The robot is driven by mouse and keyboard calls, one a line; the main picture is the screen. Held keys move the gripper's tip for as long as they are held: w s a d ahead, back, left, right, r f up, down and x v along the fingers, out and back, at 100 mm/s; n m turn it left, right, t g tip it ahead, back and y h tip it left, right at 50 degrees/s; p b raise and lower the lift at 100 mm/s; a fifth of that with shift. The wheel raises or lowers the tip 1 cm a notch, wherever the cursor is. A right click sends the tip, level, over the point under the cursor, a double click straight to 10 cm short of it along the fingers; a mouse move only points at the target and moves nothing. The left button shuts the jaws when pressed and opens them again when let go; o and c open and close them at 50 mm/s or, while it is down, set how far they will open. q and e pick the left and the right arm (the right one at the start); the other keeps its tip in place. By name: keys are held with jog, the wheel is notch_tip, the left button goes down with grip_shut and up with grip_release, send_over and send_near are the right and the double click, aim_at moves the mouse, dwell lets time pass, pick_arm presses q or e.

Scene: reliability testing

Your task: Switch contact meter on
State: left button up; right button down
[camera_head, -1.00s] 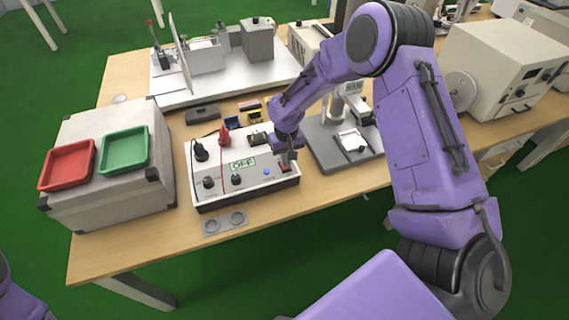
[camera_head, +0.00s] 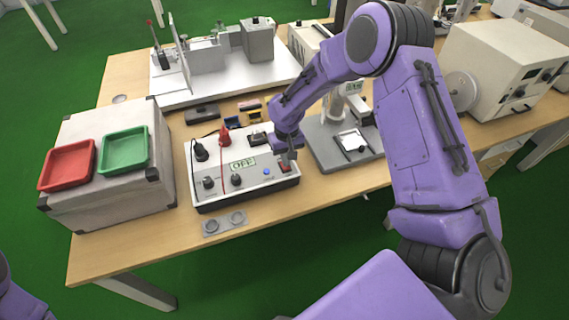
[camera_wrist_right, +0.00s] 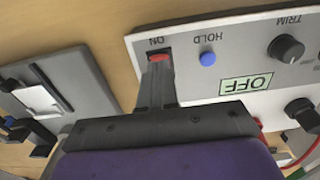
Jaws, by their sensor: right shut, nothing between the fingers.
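The contact meter (camera_head: 262,185) is a white box with knobs, a blue button and a display (camera_head: 243,164) that reads OFF. Its red switch (camera_head: 285,168) is at the right end of the sloped front. It shows in the right wrist view as a red switch (camera_wrist_right: 159,57) under the label ON, beside the blue HOLD button (camera_wrist_right: 207,58). My right gripper (camera_head: 287,157) is shut and empty, with its fingertips (camera_wrist_right: 158,68) at the switch. I cannot tell whether they touch it. The fingers hide part of the switch. My left gripper is not in view.
A grey case with a red tray (camera_head: 67,165) and a green tray (camera_head: 124,151) stands left of the meter. A grey stand (camera_head: 345,150) is close on the right. A two-hole grey plate (camera_head: 224,222) lies in front. Red and black leads rise from the meter's top.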

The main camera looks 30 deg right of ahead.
jog(key=shift+s+f+b, duration=0.1)
jog(key=shift+f+b, duration=0.45)
jog(key=shift+f, duration=0.5)
dwell(0.5)
notch_tip(320, 180, up, 7)
jog(key=p, duration=0.7)
jog(key=shift+p, duration=0.35)
